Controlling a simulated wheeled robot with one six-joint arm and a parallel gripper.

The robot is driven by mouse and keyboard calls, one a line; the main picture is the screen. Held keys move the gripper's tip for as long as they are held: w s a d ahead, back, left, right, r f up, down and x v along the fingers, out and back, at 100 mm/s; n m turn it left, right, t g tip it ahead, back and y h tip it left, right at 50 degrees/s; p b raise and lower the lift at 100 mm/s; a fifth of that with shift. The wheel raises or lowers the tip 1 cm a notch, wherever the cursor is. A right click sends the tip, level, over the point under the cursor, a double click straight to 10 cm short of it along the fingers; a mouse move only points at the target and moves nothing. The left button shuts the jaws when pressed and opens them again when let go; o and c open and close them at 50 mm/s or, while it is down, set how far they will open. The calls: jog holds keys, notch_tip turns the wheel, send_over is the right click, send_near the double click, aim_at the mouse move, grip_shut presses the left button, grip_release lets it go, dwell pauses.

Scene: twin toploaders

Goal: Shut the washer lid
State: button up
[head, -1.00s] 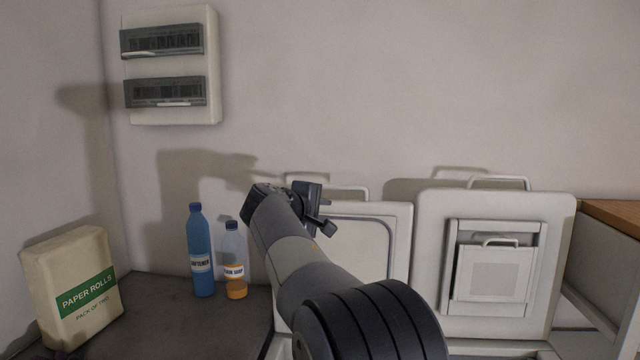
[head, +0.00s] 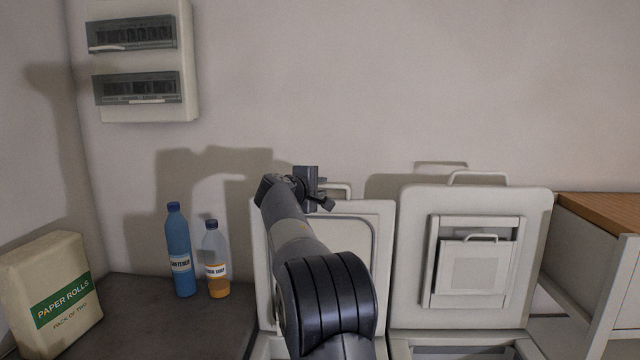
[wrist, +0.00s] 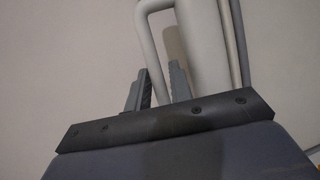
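Two toploaders stand side by side with both lids raised against the wall. The left lid (head: 384,235) is plain with a rounded inner outline; the right lid (head: 538,250) carries a framed flap panel (head: 472,265). I take the left one as the washer lid, though no label shows. Its bar handle (head: 345,187) is at the top edge and also shows in the wrist view (wrist: 150,45). My gripper (head: 318,190) is at that handle's left end. In the wrist view my gripper (wrist: 158,90) has its fingers apart, with the handle bar appearing between them; contact cannot be told. My arm hides much of the left lid.
A blue bottle (head: 180,250), a smaller bottle (head: 215,262) and a paper rolls pack (head: 50,290) stand on the dark counter (head: 135,310) at left. A wood-topped cabinet (head: 600,225) is at right. A breaker box (head: 145,60) hangs on the wall.

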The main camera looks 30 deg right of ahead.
jog(key=shift+d, duration=0.15)
jog(key=shift+c, duration=0.2)
grip_shut()
